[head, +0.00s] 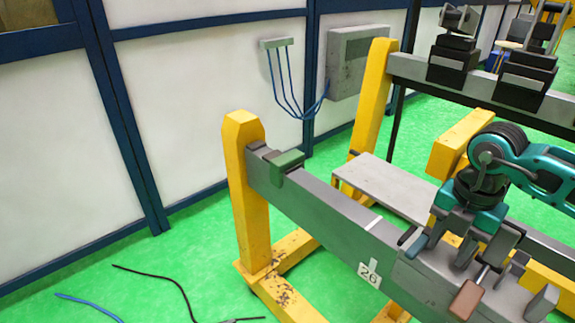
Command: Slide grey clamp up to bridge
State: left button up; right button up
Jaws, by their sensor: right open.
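A grey clamp (432,280) sits on the grey beam (335,216) at the lower right, with a brown-ended lever (466,299) at its front. My right gripper (441,247) is open over the clamp, its fingers pointing down close to the clamp's top. I cannot tell whether they touch it. A dark green block (286,161), which may be the bridge, straddles the beam near its far left end. A bare stretch of beam with a white mark lies between block and clamp. My left gripper is not in view.
A yellow post (244,185) carries the beam's left end. A number tag 26 (369,274) hangs on the beam's side. A grey bench (388,189) stands behind. A second beam (415,70) holds black blocks (525,81). Loose cables (160,278) lie on the green floor.

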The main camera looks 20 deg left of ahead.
notch_tip(320, 180, up, 10)
jog(key=p, duration=0.6)
dwell(0.4)
